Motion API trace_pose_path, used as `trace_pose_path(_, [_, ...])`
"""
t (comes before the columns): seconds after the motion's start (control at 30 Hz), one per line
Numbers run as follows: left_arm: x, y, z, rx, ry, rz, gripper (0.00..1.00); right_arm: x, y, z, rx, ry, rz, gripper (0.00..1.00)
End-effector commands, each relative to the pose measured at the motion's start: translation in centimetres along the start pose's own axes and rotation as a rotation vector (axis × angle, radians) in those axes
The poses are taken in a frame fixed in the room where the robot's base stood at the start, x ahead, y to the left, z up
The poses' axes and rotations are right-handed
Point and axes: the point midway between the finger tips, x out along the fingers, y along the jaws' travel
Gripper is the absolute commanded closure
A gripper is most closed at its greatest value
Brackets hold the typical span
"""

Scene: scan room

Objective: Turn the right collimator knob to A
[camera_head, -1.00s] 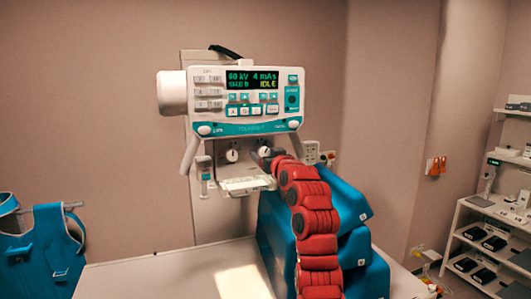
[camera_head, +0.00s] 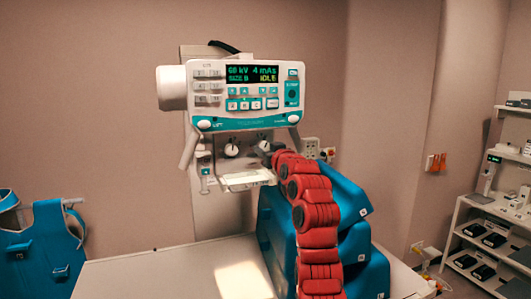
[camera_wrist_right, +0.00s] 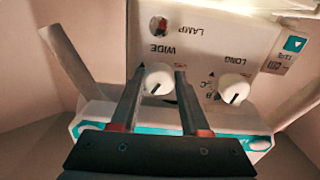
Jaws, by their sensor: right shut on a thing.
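The white collimator under the blue-and-white control panel (camera_head: 244,98) has two white knobs. The right knob (camera_head: 265,147) also shows in the right wrist view (camera_wrist_right: 158,76), by the word WIDE, with a dark pointer line slanting down-left in that picture. The other knob (camera_head: 232,150) is by the word LONG in the wrist view (camera_wrist_right: 235,88), with letters B and C legible beside it. My right gripper (camera_wrist_right: 157,76) has its fingers on both sides of the right knob and is shut on it. My red right arm partly hides the collimator's right side in the head view.
Blue padded blocks (camera_head: 350,225) stand on the white table (camera_head: 150,275), close behind my right arm. A clear tray (camera_head: 246,180) juts out below the knobs. Blue aprons (camera_head: 45,245) hang at left; a shelf (camera_head: 490,235) stands at right.

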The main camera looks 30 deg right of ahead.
Motion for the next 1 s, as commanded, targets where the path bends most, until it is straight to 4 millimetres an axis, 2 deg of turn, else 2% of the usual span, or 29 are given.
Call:
trace_pose_path(0.03, [-0.9,0.1,0.2,0.0,0.0,0.0,0.5,0.0,-0.1,0.4,-0.02,0.002,0.0,1.0])
trace_pose_path(0.3, [-4.5,0.2,0.8,0.0,0.0,0.0,0.5,-0.1,0.0,0.6,-0.211,0.004,0.001,1.0])
trace_pose_path(0.5, [-6.6,0.3,1.1,0.0,0.0,0.0,0.5,-0.1,0.1,0.5,-0.388,0.002,0.001,1.0])
trace_pose_path(1.0, [-8.9,0.4,1.5,0.0,0.0,0.0,0.5,0.0,0.1,0.1,-0.722,0.001,0.0,1.0])
